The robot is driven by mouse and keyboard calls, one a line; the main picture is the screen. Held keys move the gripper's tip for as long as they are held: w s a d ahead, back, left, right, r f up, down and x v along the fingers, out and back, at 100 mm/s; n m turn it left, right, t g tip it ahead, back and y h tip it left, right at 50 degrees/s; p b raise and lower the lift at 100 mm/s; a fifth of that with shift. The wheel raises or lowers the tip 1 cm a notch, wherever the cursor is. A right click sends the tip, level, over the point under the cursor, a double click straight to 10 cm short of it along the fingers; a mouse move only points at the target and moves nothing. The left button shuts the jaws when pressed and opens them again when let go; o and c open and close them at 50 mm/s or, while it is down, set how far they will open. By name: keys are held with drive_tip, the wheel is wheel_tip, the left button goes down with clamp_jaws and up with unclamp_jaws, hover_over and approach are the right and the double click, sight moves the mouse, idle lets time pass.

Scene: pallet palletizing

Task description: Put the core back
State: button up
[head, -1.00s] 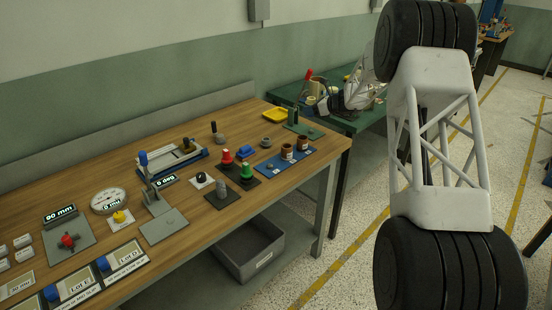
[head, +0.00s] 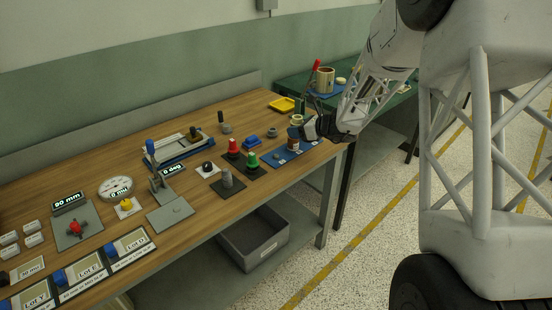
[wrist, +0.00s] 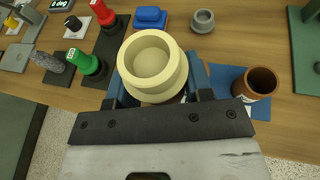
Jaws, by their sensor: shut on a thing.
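My gripper (head: 308,127) is over the right end of the wooden bench. In the wrist view my gripper (wrist: 158,98) is shut on a cream, stepped round piece (wrist: 151,60), which looks like the core. This piece (head: 297,118) shows in the head view just above a brown cup (head: 294,132). Another view of a brown, hollow cup (wrist: 258,83) shows right of the held piece in the wrist view, on a blue mat (wrist: 222,78). The blue mat (head: 278,161) lies near the bench's front edge. The held piece hides what is directly beneath it.
Red (head: 233,147) and green (head: 252,160) knobbed pieces, a blue block (wrist: 150,17) and a grey ring (wrist: 203,20) stand around the mat. A yellow tray (head: 282,104) is farther back. A green table (head: 345,112) adjoins behind, carrying a large cream-coloured container (head: 325,79).

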drive_tip(key=s+a+f, duration=0.2)
drive_tip(key=s+a, duration=0.1)
drive_tip(key=s, duration=1.4)
drive_tip(key=shift+f, duration=0.15)
drive_tip(key=shift+a, duration=0.15)
hover_over(276, 155)
drive_tip(key=shift+f, duration=0.75)
drive_tip(key=shift+f, duration=0.15)
drive_tip(key=shift+f, duration=1.6)
drive_tip(key=shift+f, duration=0.6)
